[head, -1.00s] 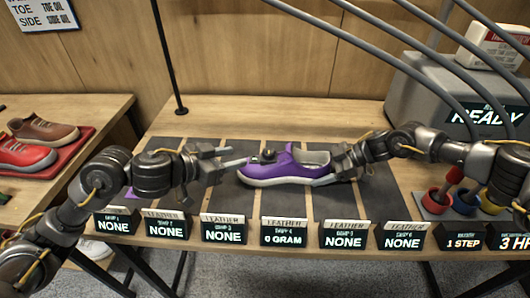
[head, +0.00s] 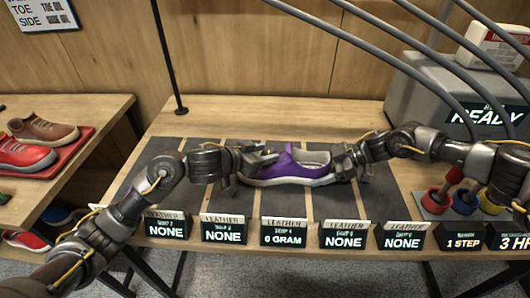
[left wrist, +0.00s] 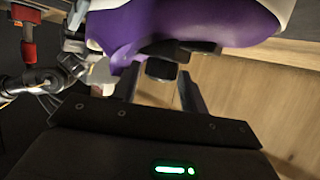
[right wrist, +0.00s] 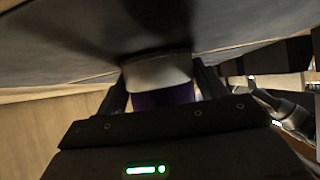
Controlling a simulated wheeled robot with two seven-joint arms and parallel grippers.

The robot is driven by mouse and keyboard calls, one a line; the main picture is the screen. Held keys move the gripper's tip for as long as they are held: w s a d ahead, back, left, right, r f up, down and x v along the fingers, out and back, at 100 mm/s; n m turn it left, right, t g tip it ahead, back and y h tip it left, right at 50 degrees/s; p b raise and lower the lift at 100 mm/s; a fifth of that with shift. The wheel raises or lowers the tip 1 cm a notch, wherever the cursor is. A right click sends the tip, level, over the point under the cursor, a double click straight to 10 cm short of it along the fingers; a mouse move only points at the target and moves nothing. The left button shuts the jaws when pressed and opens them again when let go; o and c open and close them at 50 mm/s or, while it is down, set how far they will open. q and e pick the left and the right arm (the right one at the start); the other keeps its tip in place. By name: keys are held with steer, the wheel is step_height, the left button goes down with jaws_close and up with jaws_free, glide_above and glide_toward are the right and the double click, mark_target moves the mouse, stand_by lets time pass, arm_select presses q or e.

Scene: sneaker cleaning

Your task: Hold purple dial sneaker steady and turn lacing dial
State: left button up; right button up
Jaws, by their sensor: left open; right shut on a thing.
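The purple sneaker (head: 312,172) with a white sole sits on the dark mat, toe to the left. My right gripper (head: 347,165) is shut on its heel end; the right wrist view shows the heel (right wrist: 160,72) between the two fingers. My left gripper (head: 262,160) is open over the front part of the sneaker and hides the dial in the head view. In the left wrist view a dark round-edged piece, apparently the lacing dial (left wrist: 162,69), shows between the open finger ends, beside the purple upper. I cannot tell if the fingers touch it.
A row of small display signs (head: 284,233) lines the table's front edge. Red, yellow and blue cups (head: 437,198) stand at the right, in front of a grey machine (head: 420,90). A side table with red and brown shoes (head: 45,132) is at the left.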

arm_select(q)
steer(key=shift+w+d+f, duration=0.1)
steer(key=shift+w+d, duration=0.1)
steer(key=shift+w, duration=0.05)
steer(key=c, duration=0.7)
steer(key=shift+h, duration=0.3)
steer(key=m+g+h, duration=0.1)
steer(key=m+g, duration=0.1)
steer(key=m+g+h, duration=0.1)
steer(key=m+g, duration=0.2)
steer(key=shift+w+a+m+g+h, duration=0.2)
steer(key=shift+w+m+g+h, duration=0.15)
steer(key=shift+m+g+h, duration=0.05)
steer(key=m+g, duration=0.4)
steer(key=g, duration=0.1)
steer(key=shift+d+f+m, duration=0.1)
steer(key=shift+f+m, duration=0.1)
steer(key=shift+m, duration=0.2)
steer(key=shift+w+g, duration=0.1)
steer(key=shift+g, duration=0.4)
